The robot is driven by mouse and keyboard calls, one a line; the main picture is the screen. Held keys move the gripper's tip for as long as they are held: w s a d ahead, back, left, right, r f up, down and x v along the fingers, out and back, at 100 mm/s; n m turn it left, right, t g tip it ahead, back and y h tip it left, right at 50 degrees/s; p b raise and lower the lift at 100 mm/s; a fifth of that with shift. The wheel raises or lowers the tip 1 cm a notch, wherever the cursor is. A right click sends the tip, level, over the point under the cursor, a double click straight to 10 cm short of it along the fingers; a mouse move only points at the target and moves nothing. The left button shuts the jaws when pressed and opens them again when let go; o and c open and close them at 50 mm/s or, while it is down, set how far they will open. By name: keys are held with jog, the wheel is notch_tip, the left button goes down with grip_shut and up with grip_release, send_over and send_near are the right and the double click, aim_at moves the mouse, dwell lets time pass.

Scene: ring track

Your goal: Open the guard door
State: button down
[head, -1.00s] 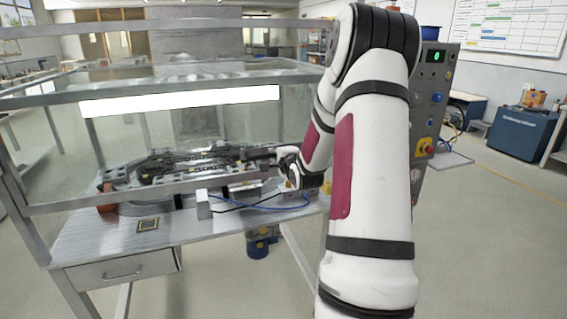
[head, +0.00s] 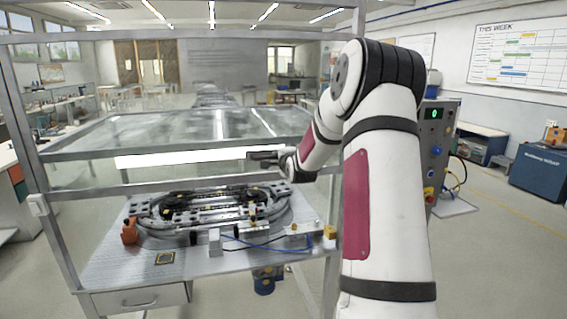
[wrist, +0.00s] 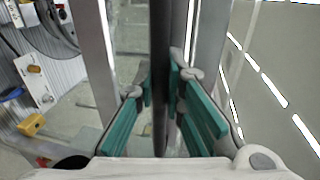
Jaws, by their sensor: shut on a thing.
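The guard door (head: 75,195) is a clear panel in a grey metal frame on the front of the work stand. Its lower bar is above the oval ring track (head: 215,206), leaving a gap over the table. My gripper (head: 262,155) is at the door's right part. In the wrist view, my gripper's teal-padded fingers (wrist: 160,100) are closed on both sides of a long dark bar (wrist: 160,45), which looks like the door's handle. The exact contact is partly hidden by the fingers.
The stand's grey post (head: 30,130) rises at the left. A control box (head: 435,140) with a green display stands right of my arm. An orange part (head: 129,231) and a yellow block (head: 330,232) are on the table. Open floor lies at the right.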

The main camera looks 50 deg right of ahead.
jog(key=shift+r, duration=0.15)
jog(key=c, duration=1.9)
grip_release()
jog(key=v, duration=1.2)
